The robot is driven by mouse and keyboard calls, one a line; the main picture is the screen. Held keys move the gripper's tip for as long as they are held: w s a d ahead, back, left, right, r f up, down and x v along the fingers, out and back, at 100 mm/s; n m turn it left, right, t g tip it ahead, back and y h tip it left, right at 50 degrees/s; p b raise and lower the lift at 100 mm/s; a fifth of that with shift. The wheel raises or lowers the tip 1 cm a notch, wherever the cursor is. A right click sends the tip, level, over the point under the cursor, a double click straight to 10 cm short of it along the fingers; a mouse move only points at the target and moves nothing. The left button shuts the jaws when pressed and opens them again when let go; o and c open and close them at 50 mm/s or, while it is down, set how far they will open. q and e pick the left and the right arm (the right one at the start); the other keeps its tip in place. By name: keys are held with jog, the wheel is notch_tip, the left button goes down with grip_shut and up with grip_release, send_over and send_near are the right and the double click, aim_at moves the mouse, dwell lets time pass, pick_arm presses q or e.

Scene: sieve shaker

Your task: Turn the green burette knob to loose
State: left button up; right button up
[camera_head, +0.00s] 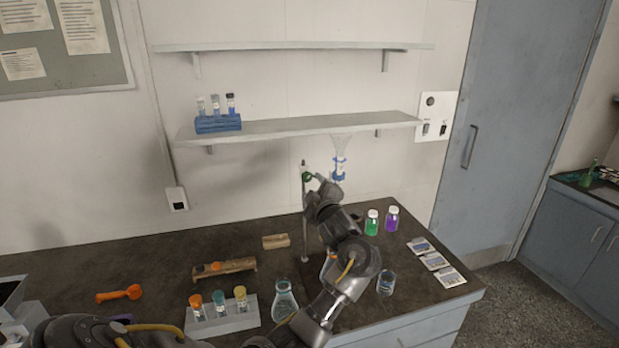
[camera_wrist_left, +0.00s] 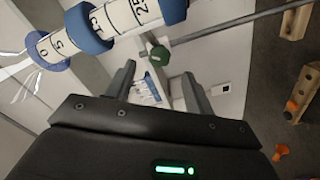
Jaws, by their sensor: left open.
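The green burette knob (camera_head: 307,177) sits high on the upright stand rod, beside the burette (camera_head: 339,163) with its blue collars. In the left wrist view the green knob (camera_wrist_left: 160,56) lies just ahead of the fingertips, roughly midway between them. The burette (camera_wrist_left: 122,14), with a numbered white scale and blue bands, crosses the upper left there. My left gripper (camera_wrist_left: 158,70) is open and empty, its fingers apart. In the head view my left gripper (camera_head: 317,181) is close to the knob, partly hidden by its own wrist. My right gripper does not show.
The bench's back left is clear.

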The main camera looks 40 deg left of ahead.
aim_at(308, 179)
pick_arm(q)
jog(key=p+x, duration=0.1)
jog(key=x, duration=0.3)
jog(key=shift+r, duration=0.1)
jog(key=shift+w+a, duration=0.25)
jog(key=shift+a, duration=0.2)
jog(key=c, duration=1)
jog(key=shift+o, duration=0.2)
jog(key=shift+f+n+b, duration=0.35)
jog(key=shift+n+b, duration=0.05)
jog(key=shift+b, duration=0.25)
jog(key=n+b, duration=0.4)
jog(key=b, duration=0.3)
jog(key=shift+f+b, duration=0.1)
jog(key=shift+b, duration=0.3)
jog(key=shift+r+n+b, duration=0.25)
jog(key=shift+n+b, duration=0.75)
jog(key=shift+b, duration=0.1)
